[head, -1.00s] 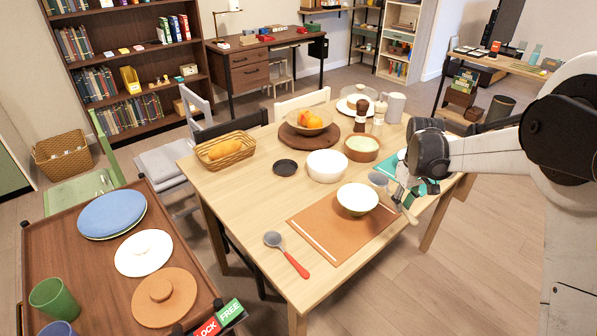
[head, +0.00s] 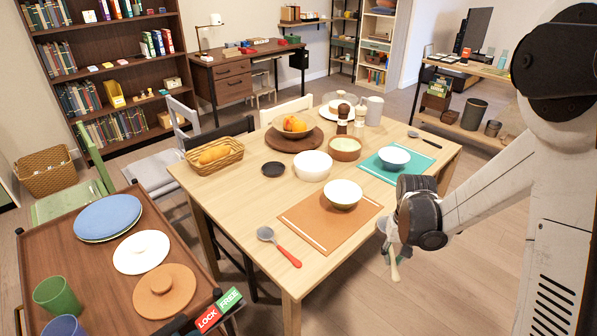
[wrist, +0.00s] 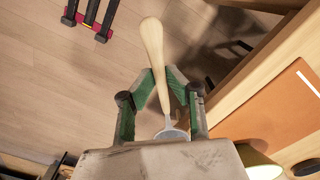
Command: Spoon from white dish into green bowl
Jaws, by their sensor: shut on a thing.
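My gripper (wrist: 160,78) is shut on a spoon with a cream handle (wrist: 153,45) and a grey head, partly hidden by the gripper. In the head view the spoon's handle (head: 394,268) points down below my gripper (head: 389,250), off the table's right front edge, over the floor. A plain white dish (head: 313,167) stands mid-table and looks empty. A bowl with a pale inside (head: 342,192) stands on the orange mat; its outside looks olive green in the wrist view (wrist: 258,168). A brown-sided bowl with a pale green inside (head: 345,147) stands behind.
The orange mat (head: 310,225) lies near the table edge. A red-handled spoon (head: 280,246) lies left of it. A pale blue bowl (head: 394,156) stands on a teal mat, with a dark-handled spoon (head: 425,139) behind. A cart (head: 95,265) stands at left.

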